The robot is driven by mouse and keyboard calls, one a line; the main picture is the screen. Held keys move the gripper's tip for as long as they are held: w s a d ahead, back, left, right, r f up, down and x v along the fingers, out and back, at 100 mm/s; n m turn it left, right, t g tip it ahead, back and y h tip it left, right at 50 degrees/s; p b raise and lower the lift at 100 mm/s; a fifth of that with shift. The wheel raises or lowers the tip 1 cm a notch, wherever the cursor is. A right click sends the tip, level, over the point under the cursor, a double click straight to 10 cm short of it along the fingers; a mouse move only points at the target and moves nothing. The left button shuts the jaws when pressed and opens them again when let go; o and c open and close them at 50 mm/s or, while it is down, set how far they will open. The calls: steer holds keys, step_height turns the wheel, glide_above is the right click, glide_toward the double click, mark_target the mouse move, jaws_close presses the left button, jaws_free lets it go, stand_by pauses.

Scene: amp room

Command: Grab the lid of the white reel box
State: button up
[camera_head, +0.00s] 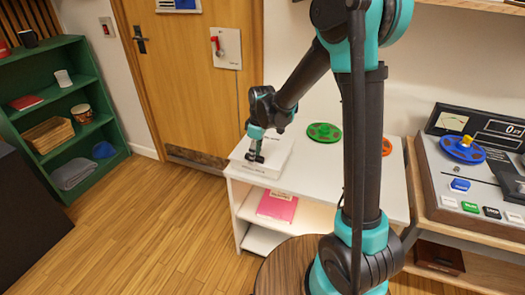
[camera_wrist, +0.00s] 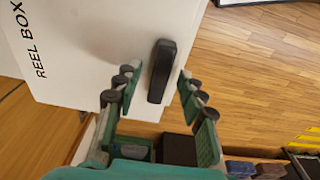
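The white reel box (camera_head: 277,163) sits at the left end of the white shelf unit's top. In the wrist view the box (camera_wrist: 95,45) shows the words "REEL BOX" and a black bar-shaped handle (camera_wrist: 162,70) on its lid. I cannot make out the seam between lid and box. My gripper (camera_head: 254,157) points down over the box. In the wrist view the gripper (camera_wrist: 160,82) is open, with one finger on each side of the handle. Gaps show between the handle and both fingers. I cannot tell how deep the fingertips reach.
A green reel (camera_head: 324,132) and an orange reel (camera_head: 386,146) lie on the white shelf unit (camera_head: 325,168). A pink box (camera_head: 277,205) stands on its lower shelf. A console (camera_head: 470,175) with a blue reel (camera_head: 462,149) is at right. Wooden floor (camera_head: 150,220) is clear at left.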

jaws_close()
steer(key=shift+r, duration=0.15)
